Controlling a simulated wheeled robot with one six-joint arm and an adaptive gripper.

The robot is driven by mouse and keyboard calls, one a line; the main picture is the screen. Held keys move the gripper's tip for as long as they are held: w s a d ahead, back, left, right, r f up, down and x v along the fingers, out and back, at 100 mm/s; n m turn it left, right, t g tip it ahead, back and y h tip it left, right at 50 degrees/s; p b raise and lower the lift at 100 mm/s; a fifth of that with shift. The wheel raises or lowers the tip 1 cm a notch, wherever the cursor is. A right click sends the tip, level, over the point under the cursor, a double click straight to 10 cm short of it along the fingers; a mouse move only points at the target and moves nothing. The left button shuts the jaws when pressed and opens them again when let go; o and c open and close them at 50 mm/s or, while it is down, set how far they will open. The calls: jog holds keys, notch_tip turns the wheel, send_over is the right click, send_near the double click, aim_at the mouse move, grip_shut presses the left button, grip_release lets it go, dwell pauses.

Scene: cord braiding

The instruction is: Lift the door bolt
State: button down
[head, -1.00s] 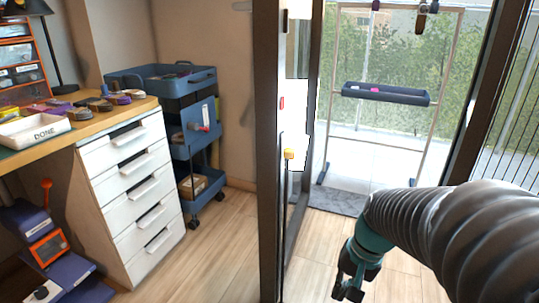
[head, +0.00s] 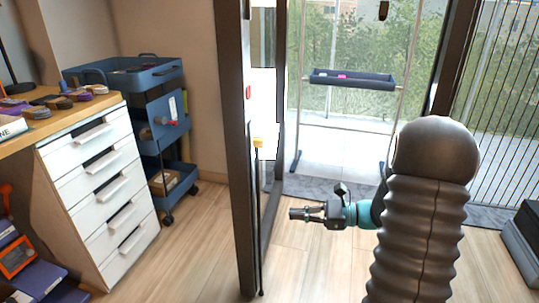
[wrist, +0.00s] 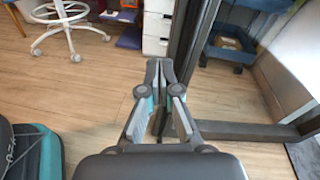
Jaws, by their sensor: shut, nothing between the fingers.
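The door bolt shows in the head view as a yellow knob (head: 258,142) on a thin dark rod that runs down the dark door post (head: 238,200) towards the floor. My gripper (head: 294,213) is level and points left at the post. It is to the right of the rod and lower than the yellow knob, apart from both in the picture. In the wrist view my gripper's fingers (wrist: 160,68) are together and hold nothing. A dark post (wrist: 190,45) stands just beyond and right of the fingertips there. I cannot make out the yellow knob in the wrist view.
White drawers (head: 100,190) and a blue trolley (head: 165,130) stand left of the post. Beyond the doorway a rack holds a dark trough (head: 352,80). A grey mat (head: 325,187) lies on the floor. The wooden floor before the doorway is clear.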

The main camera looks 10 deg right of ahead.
aim_at(259, 142)
jog(key=w+d+r+m+t+y, duration=0.2)
jog(key=w+r+m+t, duration=0.1)
jog(key=r, duration=0.5)
jog(key=shift+w+d+r+t+y, duration=0.15)
jog(key=shift+d+r+t+y, duration=0.1)
jog(key=shift+t+y, duration=0.2)
jog(key=shift+a, duration=0.1)
jog(key=x, duration=0.3)
jog(key=r+x, duration=0.1)
jog(key=x, duration=0.3)
jog(key=r+b+x, duration=0.1)
jog(key=x, duration=0.2)
jog(key=shift+r, duration=1)
